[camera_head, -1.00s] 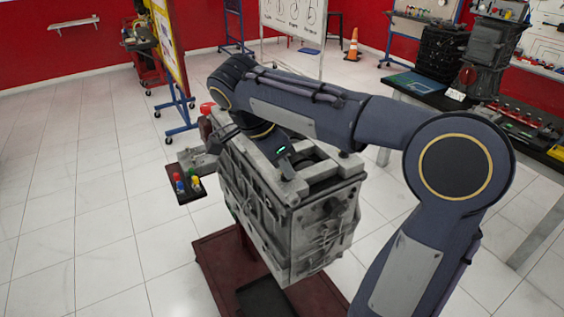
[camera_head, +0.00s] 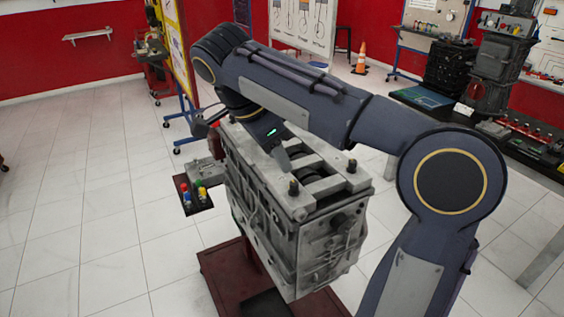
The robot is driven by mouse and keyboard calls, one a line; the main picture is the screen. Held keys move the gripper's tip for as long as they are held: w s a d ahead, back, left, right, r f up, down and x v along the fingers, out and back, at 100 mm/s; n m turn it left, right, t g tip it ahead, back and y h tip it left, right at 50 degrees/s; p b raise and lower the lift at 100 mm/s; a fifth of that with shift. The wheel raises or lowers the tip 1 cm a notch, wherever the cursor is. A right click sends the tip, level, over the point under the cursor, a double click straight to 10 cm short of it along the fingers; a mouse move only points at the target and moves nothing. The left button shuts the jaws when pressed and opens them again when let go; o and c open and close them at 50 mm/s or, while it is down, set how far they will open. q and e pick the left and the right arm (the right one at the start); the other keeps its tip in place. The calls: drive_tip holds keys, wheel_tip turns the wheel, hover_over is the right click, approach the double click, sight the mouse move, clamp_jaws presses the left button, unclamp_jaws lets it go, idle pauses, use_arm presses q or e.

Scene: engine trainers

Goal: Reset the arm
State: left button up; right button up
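My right arm (camera_head: 290,85) comes in from the lower right, bends at a large elbow and reaches left across the top of the grey engine block (camera_head: 290,235). Its wrist is at the upper left. My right gripper (camera_head: 281,158) points down over the engine's top, below a small green light. The arm's own parts largely hide its fingers, so I cannot tell whether it is open or shut, or whether it touches the engine. My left gripper is not in view.
The engine stands on a dark red base (camera_head: 222,272). A small dark tray (camera_head: 190,207) with colored items sits at its left. A dark workbench (camera_head: 420,103) with engine parts is at the right rear. An orange cone (camera_head: 361,60) stands behind. The left floor is clear.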

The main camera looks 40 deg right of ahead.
idle(0.5)
drive_tip(key=s+a+f+n+t+y, duration=0.3)
drive_tip(key=s+a+f+n+y, duration=0.1)
drive_tip(key=s+f+n, duration=0.4)
drive_tip(key=s+a+f+n+t+y, duration=0.3)
drive_tip(key=s+a+f+n+y, duration=0.1)
drive_tip(key=s+f+n, duration=0.4)
wheel_tip(320, 180, down, 2)
drive_tip(key=shift+s+f+n+y, duration=0.1)
drive_tip(key=shift+s+n+y, duration=0.15)
drive_tip(key=shift+n, duration=0.65)
